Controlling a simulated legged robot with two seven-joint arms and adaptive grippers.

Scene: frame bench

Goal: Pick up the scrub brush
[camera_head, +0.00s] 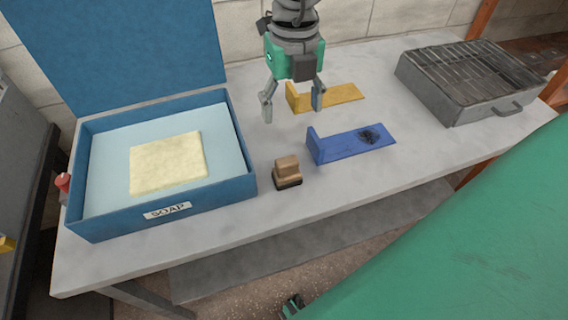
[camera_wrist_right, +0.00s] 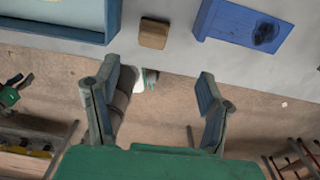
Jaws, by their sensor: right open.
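The scrub brush (camera_head: 287,170) is a small wooden block with a stepped top and a dark base. It stands on the grey bench, right of the soap box. Its tan top also shows in the right wrist view (camera_wrist_right: 153,34), beyond the fingers. My right gripper (camera_head: 292,106) is open and empty, above the bench and farther back than the brush in the head view. Its two spread fingers also show in the wrist view (camera_wrist_right: 158,98). At the left edge of the wrist view, a green and dark part looks like my left gripper (camera_wrist_right: 10,92); its jaws are unclear.
The open blue soap box (camera_head: 248,163) holds a pale yellow slab (camera_head: 167,163). A blue bracket (camera_head: 338,147) with a dark smudge lies right of the brush. A yellow bracket (camera_head: 343,93) lies behind. A metal grill tray (camera_head: 468,105) stands at the right. Bare bench surrounds the brush.

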